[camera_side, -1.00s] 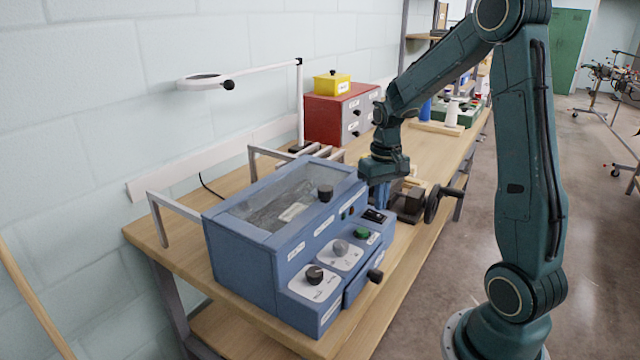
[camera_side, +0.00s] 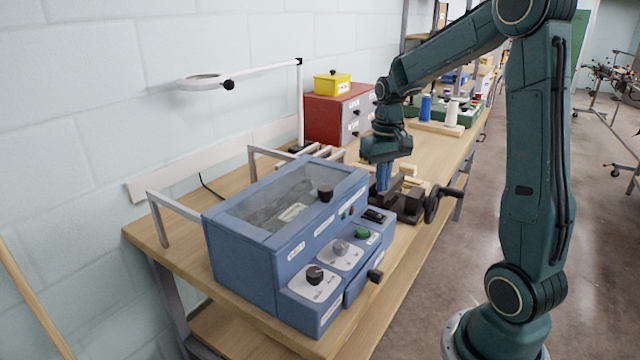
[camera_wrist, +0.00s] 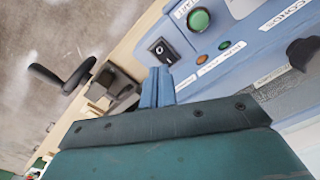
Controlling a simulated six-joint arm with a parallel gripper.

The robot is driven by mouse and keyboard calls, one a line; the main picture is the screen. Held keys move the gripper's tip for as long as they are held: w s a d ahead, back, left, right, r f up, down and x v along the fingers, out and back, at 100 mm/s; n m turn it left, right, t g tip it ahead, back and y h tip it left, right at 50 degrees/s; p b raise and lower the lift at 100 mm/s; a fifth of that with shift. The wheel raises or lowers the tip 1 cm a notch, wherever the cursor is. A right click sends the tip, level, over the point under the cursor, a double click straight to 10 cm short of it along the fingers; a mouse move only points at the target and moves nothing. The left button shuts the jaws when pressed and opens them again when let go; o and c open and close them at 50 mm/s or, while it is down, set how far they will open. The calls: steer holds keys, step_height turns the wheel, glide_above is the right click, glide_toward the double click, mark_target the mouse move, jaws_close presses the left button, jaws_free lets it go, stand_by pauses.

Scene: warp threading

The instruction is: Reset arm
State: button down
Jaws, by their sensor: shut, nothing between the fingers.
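My gripper (camera_side: 383,178) has blue fingers that point down. It is shut and holds nothing. In the side view it hangs beside the far right end of the blue machine, above a dark vise-like fixture. In the wrist view the shut fingers (camera_wrist: 157,86) are near the machine's black rocker switch. The blue machine (camera_side: 255,262) stands on the wooden bench with its clear lid down. Its front has knobs and a green button (camera_side: 362,234), and the green button also shows in the wrist view (camera_wrist: 199,20).
The dark fixture with a black handwheel (camera_side: 433,204) stands close to the fingers. A red cabinet (camera_side: 325,118) with a yellow box (camera_side: 332,85) and a lamp (camera_side: 204,82) stand along the wall. Spools (camera_side: 452,113) stand farther back. The air above the bench's right side is fairly clear.

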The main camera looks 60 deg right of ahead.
stand_by(0.3)
steer(key=s+a+r+n+t, duration=0.2)
steer(key=s+a+r, duration=0.1)
steer(key=a, duration=0.3)
steer(key=s+a+r+n+t, duration=0.1)
steer(key=s+a+r+n, duration=0.1)
steer(key=s+a, duration=0.3)
steer(key=s+a+r+n+t, duration=0.2)
steer(key=s+a+r, duration=0.2)
steer(key=a, duration=0.5)
steer(key=shift+s+t, duration=0.3)
steer(key=shift+s, duration=0.25)
steer(key=shift+a, duration=0.1)
